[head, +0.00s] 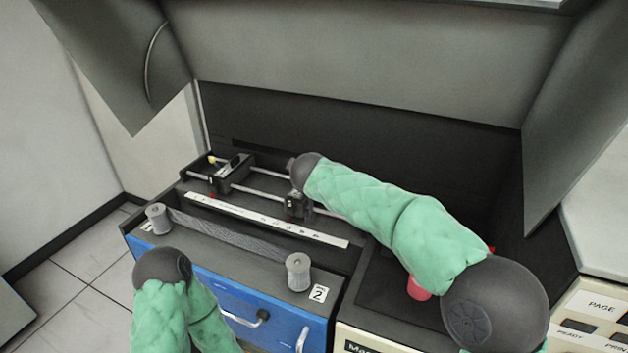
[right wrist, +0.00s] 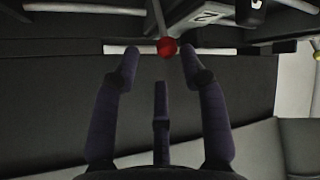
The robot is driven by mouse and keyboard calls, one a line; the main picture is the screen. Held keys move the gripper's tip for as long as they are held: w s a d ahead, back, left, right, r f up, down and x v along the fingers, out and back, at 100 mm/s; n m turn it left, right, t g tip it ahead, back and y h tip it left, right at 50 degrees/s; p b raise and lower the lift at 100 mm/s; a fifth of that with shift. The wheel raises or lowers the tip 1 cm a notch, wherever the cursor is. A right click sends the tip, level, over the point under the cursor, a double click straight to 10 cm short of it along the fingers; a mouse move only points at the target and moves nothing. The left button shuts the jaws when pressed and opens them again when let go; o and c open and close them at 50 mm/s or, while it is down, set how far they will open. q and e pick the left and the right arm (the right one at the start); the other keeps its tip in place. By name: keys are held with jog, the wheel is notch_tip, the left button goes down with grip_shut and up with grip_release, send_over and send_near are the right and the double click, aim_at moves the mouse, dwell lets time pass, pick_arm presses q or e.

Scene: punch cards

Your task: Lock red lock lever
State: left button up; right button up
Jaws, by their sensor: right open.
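The red lock lever's round red knob (right wrist: 167,47) shows at the top middle of the right wrist view, on a thin grey rod. My right gripper (right wrist: 159,62) is open, with its dark fingertips on either side of the knob. I see no clear contact with it. In the head view my right arm reaches over the machine, and its dark end hides the fingers and the knob. My left arm comes in at the lower left of the head view; its fingers do not show.
The blue-fronted machine (head: 262,308) carries two grey spools (head: 298,272) with a ribbon between them. Rails and a black carriage (head: 232,172) lie behind a white scale strip (head: 262,219). A raised grey lid (head: 370,65) hangs above. A yellow knob (right wrist: 317,55) sits at the right edge.

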jog(key=v, duration=0.9)
jog(key=shift+s+r, duration=0.1)
